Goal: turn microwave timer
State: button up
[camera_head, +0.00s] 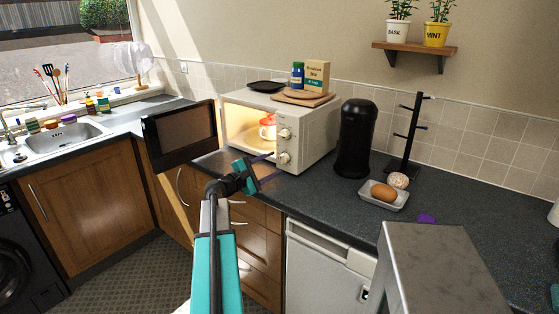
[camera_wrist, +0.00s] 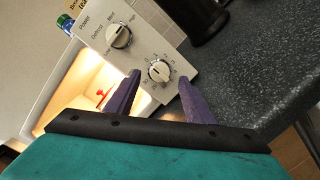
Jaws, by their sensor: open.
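A cream microwave (camera_head: 316,132) stands on the dark counter with its door (camera_head: 181,135) swung open to the left and its inside lit. A red and white cup (camera_head: 268,128) is inside. The timer knob (camera_head: 284,158) is the lower of two knobs on the control panel. In the wrist view the timer knob (camera_wrist: 159,71) sits just beyond and between the purple fingertips, below the power knob (camera_wrist: 119,36). My gripper (camera_head: 268,166) is open and empty in front of the panel; it also shows in the wrist view (camera_wrist: 163,88). I cannot tell whether a finger touches the knob.
On the microwave are a board (camera_head: 303,98), a box (camera_head: 317,75), a blue jar (camera_head: 297,76) and a black plate (camera_head: 266,86). To its right are a black canister (camera_head: 356,138), a mug tree (camera_head: 410,135) and a tray (camera_head: 383,201) with bread-like items.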

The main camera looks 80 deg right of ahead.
aim_at(281, 160)
jog(key=shift+p+x, duration=0.35)
jog(key=shift+x, duration=1.9)
jog(key=c, duration=1)
